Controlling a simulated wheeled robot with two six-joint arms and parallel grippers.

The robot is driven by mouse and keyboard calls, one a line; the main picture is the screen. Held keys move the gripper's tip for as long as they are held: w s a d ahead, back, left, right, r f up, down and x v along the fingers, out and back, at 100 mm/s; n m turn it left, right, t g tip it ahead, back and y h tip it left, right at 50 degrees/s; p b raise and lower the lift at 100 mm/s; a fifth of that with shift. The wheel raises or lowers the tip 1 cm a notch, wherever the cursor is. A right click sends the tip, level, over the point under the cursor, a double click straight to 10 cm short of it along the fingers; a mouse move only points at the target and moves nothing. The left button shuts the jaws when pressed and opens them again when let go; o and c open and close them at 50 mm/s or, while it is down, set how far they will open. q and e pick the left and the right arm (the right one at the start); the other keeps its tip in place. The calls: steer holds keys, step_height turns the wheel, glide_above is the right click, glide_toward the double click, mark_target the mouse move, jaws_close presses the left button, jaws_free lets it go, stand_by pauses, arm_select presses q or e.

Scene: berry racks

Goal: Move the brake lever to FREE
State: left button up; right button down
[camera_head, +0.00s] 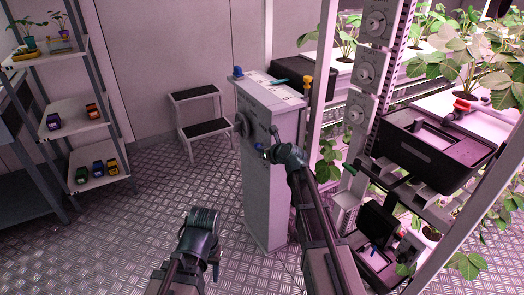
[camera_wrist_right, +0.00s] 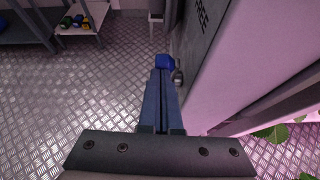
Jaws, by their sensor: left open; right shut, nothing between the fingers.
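The grey pedestal (camera_head: 268,185) stands in the middle of the head view. Its side carries a dark round fitting (camera_head: 242,124). The word FREE (camera_wrist_right: 201,16) is printed on its face in the right wrist view. A bright blue knob (camera_wrist_right: 164,61), apparently the brake lever's end, shows at my right fingertips, beside a small grey metal part (camera_wrist_right: 178,77). My right gripper (camera_wrist_right: 161,74) is shut and empty, close to the blue knob; contact cannot be told. It also shows beside the pedestal in the head view (camera_head: 264,149). My left gripper (camera_head: 205,212) is open, low over the floor.
A step stool (camera_head: 207,128) stands behind left. A shelf (camera_head: 97,176) with small coloured pots is at far left. The plant rack with a black crate (camera_head: 400,140) is right.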

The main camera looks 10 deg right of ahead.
steer(key=shift+w+a+r+p, duration=0.2)
steer(key=shift+w+r+p, duration=0.15)
steer(key=shift+w, duration=0.3)
steer(key=shift+w+a+r+p, duration=0.25)
steer(key=shift+w+r, duration=0.15)
steer(key=shift+w, duration=0.25)
steer(key=shift+w+a+r+p, duration=0.15)
steer(key=shift+w+r+p, duration=0.2)
steer(key=shift+w, duration=0.3)
steer(key=shift+w+a+r, duration=0.1)
steer(key=shift+w, duration=0.05)
steer(key=shift+s, duration=0.65)
steer(key=s, duration=0.3)
step_height(320, 180, up, 11)
steer(key=p, duration=1.1)
glide_above(257, 144)
steer(key=s+d, duration=0.1)
steer(key=s, duration=0.4)
steer(key=shift+w, duration=0.2)
